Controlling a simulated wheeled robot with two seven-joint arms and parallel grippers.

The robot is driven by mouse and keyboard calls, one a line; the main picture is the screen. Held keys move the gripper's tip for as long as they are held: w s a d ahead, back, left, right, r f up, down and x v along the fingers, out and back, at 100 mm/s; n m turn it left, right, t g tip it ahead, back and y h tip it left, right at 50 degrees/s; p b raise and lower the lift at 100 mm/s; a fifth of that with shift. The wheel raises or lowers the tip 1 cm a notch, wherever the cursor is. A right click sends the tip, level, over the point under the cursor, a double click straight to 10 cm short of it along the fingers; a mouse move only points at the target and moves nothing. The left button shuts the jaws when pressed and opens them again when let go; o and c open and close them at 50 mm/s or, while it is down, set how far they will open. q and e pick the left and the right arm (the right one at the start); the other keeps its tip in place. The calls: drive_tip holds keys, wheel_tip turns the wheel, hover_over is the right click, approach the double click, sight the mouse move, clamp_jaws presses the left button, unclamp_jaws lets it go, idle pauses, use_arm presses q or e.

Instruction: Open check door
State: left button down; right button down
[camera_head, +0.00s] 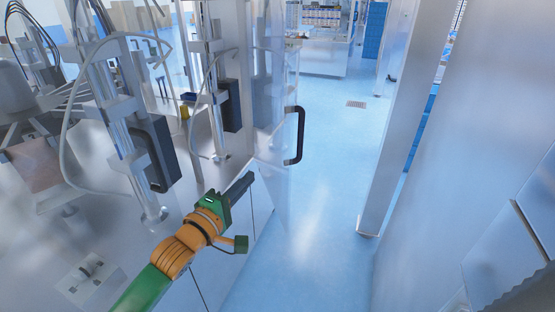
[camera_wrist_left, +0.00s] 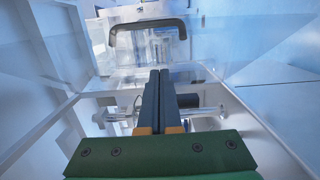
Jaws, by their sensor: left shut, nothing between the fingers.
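The door is a clear panel (camera_head: 275,125) on the right side of the machine, and a dark upright handle (camera_head: 300,136) is fixed at its right edge. In the left wrist view the handle (camera_wrist_left: 180,22) shows as a dark bar at the top, beyond the fingers. My left gripper (camera_head: 250,178), green with dark fingers, is shut and empty. It is below and left of the handle and apart from it. Its fingers (camera_wrist_left: 160,73) are together in the wrist view. I cannot tell how far the door stands open. My right gripper is not in view.
The machine's metal deck (camera_head: 95,225) with upright columns and hoses (camera_head: 110,100) lies to the left. A clear blue floor (camera_head: 310,240) runs beyond the door. A metal post (camera_head: 385,140) and a large grey panel (camera_head: 460,150) stand at the right.

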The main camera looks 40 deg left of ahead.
use_arm(q)
drive_tip(key=p, duration=0.1)
approach(285, 154)
drive_tip(key=w+a, duration=0.3)
drive_tip(key=shift+w+d+r+p, duration=0.15)
drive_tip(key=shift+w+d+p, duration=0.3)
drive_tip(key=shift+w+d, duration=0.8)
drive_tip(key=shift+w, duration=0.05)
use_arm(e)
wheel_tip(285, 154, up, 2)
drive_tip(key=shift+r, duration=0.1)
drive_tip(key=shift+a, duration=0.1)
